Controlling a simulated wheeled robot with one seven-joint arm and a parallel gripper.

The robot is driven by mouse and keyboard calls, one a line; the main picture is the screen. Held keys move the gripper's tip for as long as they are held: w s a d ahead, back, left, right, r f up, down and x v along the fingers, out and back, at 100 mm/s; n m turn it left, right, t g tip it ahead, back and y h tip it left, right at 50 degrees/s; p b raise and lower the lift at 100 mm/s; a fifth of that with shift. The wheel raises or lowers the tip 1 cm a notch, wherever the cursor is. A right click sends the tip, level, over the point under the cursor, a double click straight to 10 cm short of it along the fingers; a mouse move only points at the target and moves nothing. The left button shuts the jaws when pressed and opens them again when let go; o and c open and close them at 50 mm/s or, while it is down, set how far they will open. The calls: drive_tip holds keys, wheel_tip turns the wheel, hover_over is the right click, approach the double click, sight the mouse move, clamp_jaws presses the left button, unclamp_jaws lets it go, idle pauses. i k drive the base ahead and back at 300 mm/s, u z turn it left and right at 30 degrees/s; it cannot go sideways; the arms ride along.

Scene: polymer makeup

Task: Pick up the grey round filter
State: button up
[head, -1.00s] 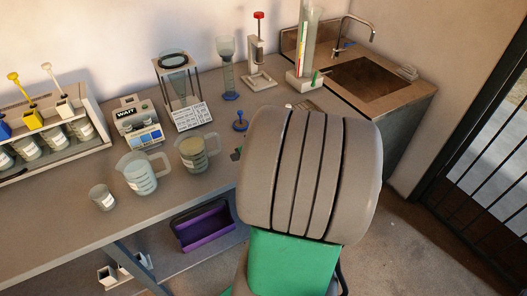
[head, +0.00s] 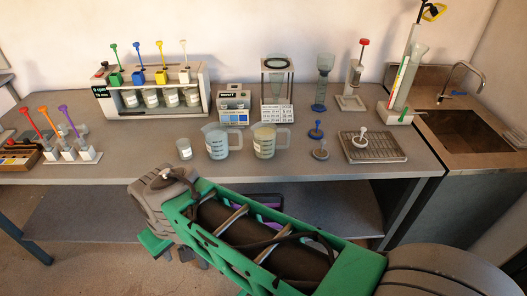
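In the head view, a small grey round filter (head: 320,154) with a short upright knob lies on the bench near its front edge. A similar blue round piece (head: 316,131) stands just behind it. A similar piece with a white handle (head: 360,140) rests on a metal rack to the right. My arm crosses the foreground below the bench edge. What seems to be my gripper (head: 172,247) shows partly at the arm's left end, low and well left of the grey filter. Its fingers are not clear enough to read, and nothing is seen held in it.
Two beakers (head: 216,143) (head: 264,140) and a small jar (head: 184,149) stand left of the filter. A stirrer unit with several jars (head: 152,94) is at the back left. The metal rack (head: 384,152) and the sink (head: 462,131) lie right. Bench around the filter's front is clear.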

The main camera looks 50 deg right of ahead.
sight(319, 154)
drive_tip(key=u, duration=0.9)
drive_tip(key=i, duration=1.35)
drive_tip(key=z, duration=3.15)
drive_tip(key=i, duration=0.5)
